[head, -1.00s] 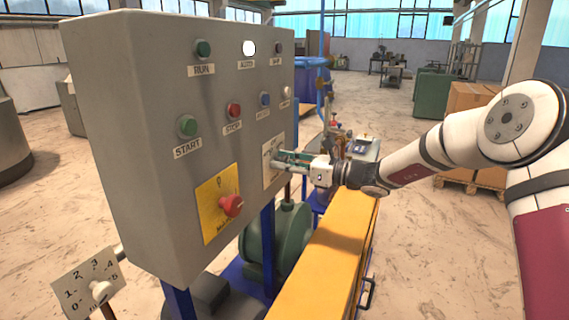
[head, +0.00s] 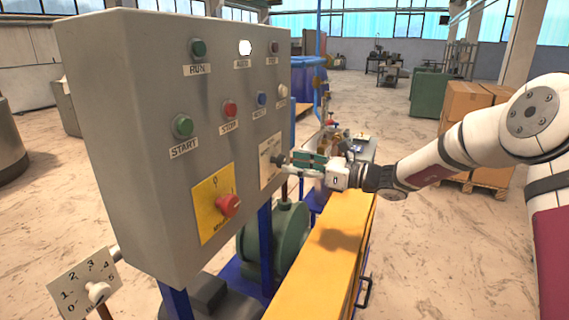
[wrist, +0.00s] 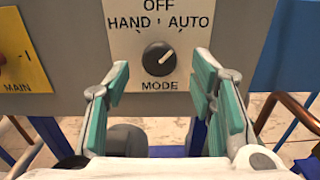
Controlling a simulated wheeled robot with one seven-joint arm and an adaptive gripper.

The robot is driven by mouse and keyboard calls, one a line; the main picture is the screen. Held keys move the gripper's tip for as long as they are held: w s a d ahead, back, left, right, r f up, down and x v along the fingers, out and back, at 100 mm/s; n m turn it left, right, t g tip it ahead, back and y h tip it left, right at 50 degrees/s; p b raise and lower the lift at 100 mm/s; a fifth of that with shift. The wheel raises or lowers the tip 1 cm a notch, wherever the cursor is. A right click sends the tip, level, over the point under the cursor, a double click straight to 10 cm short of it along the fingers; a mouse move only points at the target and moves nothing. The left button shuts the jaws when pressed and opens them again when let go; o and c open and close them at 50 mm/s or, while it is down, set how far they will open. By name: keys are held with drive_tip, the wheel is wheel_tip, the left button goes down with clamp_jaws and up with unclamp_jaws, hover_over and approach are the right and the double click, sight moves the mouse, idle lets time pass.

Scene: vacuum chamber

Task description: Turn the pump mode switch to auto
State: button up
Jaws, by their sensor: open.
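The mode switch is a dark round knob (wrist: 160,61) on a pale plate (wrist: 124,62) marked HAND, OFF and AUTO, with MODE below. Its white pointer line slants up and to the right, toward AUTO. In the head view the knob (head: 278,160) stands out from the plate (head: 267,172) on the grey panel. My gripper (wrist: 160,80) is open, with teal-padded fingers left and right of the knob in the wrist view and nothing between them. In the head view my gripper (head: 290,162) is just in front of the knob, apparently clear of it.
A red main switch (head: 228,206) on a yellow plate (head: 205,222) sits left of the mode plate. Buttons and lamps fill the panel above; a white lamp (head: 245,47) is lit.

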drive_tip(key=v, duration=0.7)
drive_tip(key=shift+d, duration=0.25)
drive_tip(key=shift+s, duration=0.1)
